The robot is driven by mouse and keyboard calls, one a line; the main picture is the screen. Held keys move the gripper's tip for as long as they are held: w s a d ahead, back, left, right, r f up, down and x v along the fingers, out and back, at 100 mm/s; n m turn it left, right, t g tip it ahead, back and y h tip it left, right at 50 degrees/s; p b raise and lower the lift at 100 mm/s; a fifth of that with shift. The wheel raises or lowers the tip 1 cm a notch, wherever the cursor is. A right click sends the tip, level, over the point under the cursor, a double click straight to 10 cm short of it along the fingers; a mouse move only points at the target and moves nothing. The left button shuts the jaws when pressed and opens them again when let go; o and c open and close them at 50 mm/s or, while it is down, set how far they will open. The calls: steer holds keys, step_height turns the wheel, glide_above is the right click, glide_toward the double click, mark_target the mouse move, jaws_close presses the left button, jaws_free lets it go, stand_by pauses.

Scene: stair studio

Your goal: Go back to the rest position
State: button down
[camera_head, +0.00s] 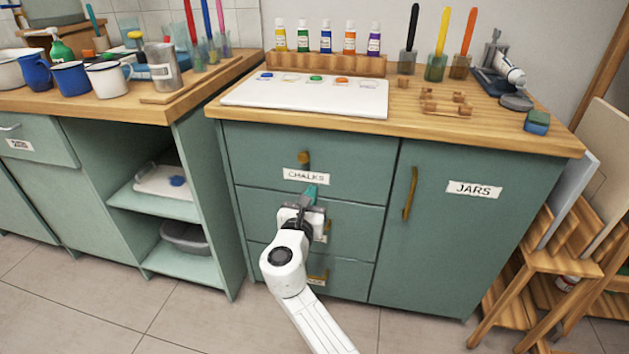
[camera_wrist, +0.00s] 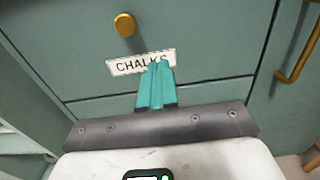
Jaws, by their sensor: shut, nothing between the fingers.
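My gripper (camera_head: 310,191) is in front of the green drawer cabinet, just below the CHALKS label. Its teal fingers are together with nothing between them. In the wrist view the closed fingertips (camera_wrist: 158,72) overlap the lower edge of the CHALKS label (camera_wrist: 128,66). Whether they touch the drawer front I cannot tell. The top CHALKS drawer (camera_head: 345,167) is shut, with a brass knob (camera_wrist: 125,25) above its label. My gripper and arm partly hide the two lower drawers and their labels.
The JARS door (camera_head: 440,240) to the right is shut, with a vertical brass handle (camera_head: 410,193). The wooden worktop (camera_head: 420,125) overhangs the cabinet above my gripper. Open shelves (camera_head: 165,203) stand left, a wooden rack (camera_head: 560,255) right. Tiled floor in front is clear.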

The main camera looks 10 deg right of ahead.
steer(key=p+v, duration=0.1)
steer(key=v, duration=0.4)
steer(key=s+d+f+m+g, duration=0.6)
steer(key=s+d+f+m, duration=0.2)
steer(key=s+d+m, duration=0.25)
steer(key=s+d+f+m+g, duration=0.5)
steer(key=s+d+f+m, duration=0.2)
steer(key=s+d+m, duration=0.4)
steer(key=s+d+f+m+g+y, duration=0.1)
steer(key=s+f+m+g, duration=0.15)
steer(key=s, duration=0.45)
steer(key=s+d+f+m+g+y, duration=0.15)
steer(key=s+m, duration=0.25)
steer(key=s, duration=0.4)
steer(key=s+a+r+m+g+y, duration=0.15)
steer(key=s+m+y, duration=0.3)
steer(key=s, duration=0.65)
step_height(320, 180, up, 22)
steer(key=w+h+p, duration=0.1)
steer(key=p, duration=2.1)
steer(key=shift+r, duration=0.15)
steer(key=shift+w+a+t, duration=0.1)
steer(key=shift+t, duration=0.15)
